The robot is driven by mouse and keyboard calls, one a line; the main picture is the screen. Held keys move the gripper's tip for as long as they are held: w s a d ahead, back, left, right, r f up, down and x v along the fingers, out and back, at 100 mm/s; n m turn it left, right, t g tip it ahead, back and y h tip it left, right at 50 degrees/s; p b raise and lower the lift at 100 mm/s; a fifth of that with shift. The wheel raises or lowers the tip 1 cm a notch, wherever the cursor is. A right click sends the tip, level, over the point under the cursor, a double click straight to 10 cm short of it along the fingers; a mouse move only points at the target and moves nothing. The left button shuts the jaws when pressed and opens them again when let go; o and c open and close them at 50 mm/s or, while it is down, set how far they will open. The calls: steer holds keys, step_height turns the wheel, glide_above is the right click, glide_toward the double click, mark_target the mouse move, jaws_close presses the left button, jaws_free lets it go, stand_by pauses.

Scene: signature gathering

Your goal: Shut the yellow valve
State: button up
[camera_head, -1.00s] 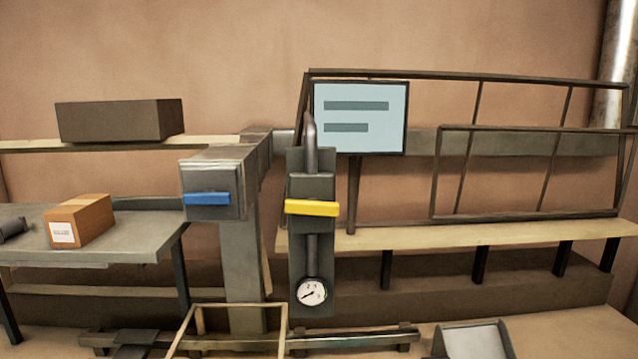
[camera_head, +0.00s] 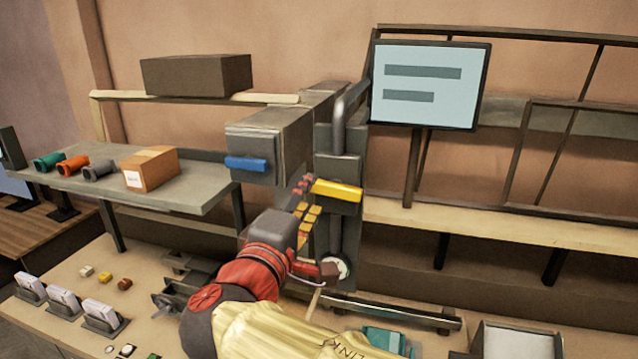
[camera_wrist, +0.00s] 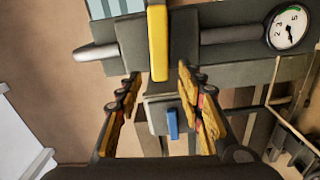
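The yellow valve handle (camera_head: 337,190) is a flat bar on a dark upright panel, lying across the vertical pipe (camera_head: 341,110). In the wrist view the handle (camera_wrist: 158,45) stands upright in the picture, crosswise to the pipe. My gripper (camera_head: 307,190) is just left of the handle in the head view. In the wrist view my gripper (camera_wrist: 158,76) is open and empty, its padded fingers apart on either side. The handle's lower end in that picture lies between the fingertips. I cannot tell whether they touch it.
A blue handle (camera_head: 246,164) sits on a grey box left of the panel. A round gauge (camera_head: 342,267) is below the yellow handle, partly hidden by my arm. A screen (camera_head: 430,85) stands to the right. A shelf (camera_head: 190,190) holds a cardboard box (camera_head: 151,169).

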mark_target(313, 189)
steer(key=p+x, duration=0.1)
steer(key=x, duration=0.4)
steer(key=shift+w+d, duration=0.1)
steer(key=shift+w, duration=0.15)
steer(key=shift+c, duration=1.3)
jaws_close()
steer(key=shift+f, duration=0.1)
